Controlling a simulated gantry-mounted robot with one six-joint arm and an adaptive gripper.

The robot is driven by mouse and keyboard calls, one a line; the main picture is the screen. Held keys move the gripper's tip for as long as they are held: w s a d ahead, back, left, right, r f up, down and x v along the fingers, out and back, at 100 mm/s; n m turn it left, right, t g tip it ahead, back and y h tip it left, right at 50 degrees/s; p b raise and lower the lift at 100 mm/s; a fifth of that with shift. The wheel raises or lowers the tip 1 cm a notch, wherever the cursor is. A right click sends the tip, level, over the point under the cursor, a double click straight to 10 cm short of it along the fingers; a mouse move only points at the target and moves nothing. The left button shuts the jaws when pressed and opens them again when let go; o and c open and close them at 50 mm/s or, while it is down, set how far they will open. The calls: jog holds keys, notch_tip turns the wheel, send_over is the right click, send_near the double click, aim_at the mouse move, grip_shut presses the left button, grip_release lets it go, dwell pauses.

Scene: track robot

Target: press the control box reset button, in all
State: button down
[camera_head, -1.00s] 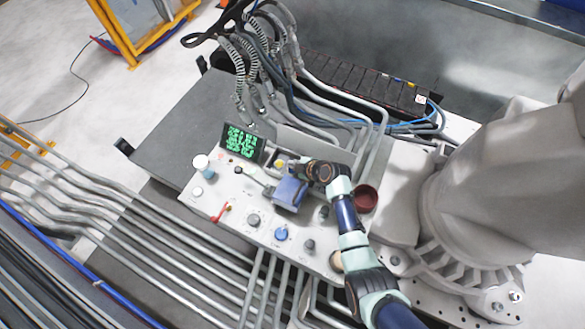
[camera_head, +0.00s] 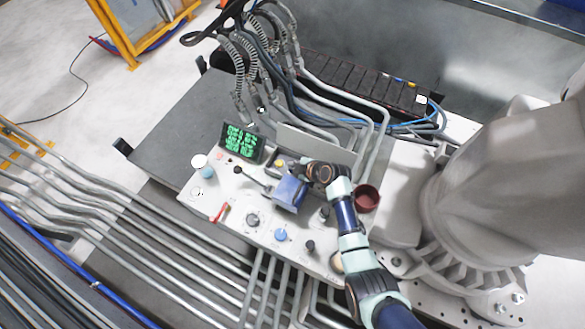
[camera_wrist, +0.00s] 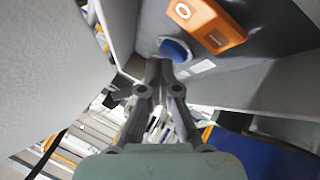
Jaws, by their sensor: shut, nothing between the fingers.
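The control box (camera_head: 232,205) has a pale sloped top with several buttons, knobs and levers. My gripper (camera_wrist: 160,66) is shut and empty in the wrist view. Its fingertips point toward a round blue button (camera_wrist: 175,50) set in a grey face. I cannot tell whether they touch it. An orange block with a white ring (camera_wrist: 210,22) is beside that button, and two small pale labels lie below it, unreadable. In the head view my arm crosses the box from the lower right and hides part of it; the fingertips are not clear there. I cannot tell which control is the reset.
A green-lit display (camera_head: 241,142) stands at the box's back left. A red lever (camera_head: 222,212), a blue knob (camera_head: 281,234) and a dark red cup-shaped part (camera_head: 366,198) surround the arm. Hoses (camera_head: 262,60) rise behind. Metal pipes (camera_head: 120,235) run along the front left.

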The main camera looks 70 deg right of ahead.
jog(key=shift+f+b, duration=0.4)
dwell(0.3)
jog(key=shift+r, duration=0.1)
jog(key=shift+a+r+p, duration=0.15)
jog(key=shift+r+p, duration=0.5)
jog(key=shift+r, duration=0.05)
notch_tip(320, 180, up, 5)
jog(key=p, duration=0.4)
jog(key=shift+r, duration=0.15)
dwell(0.9)
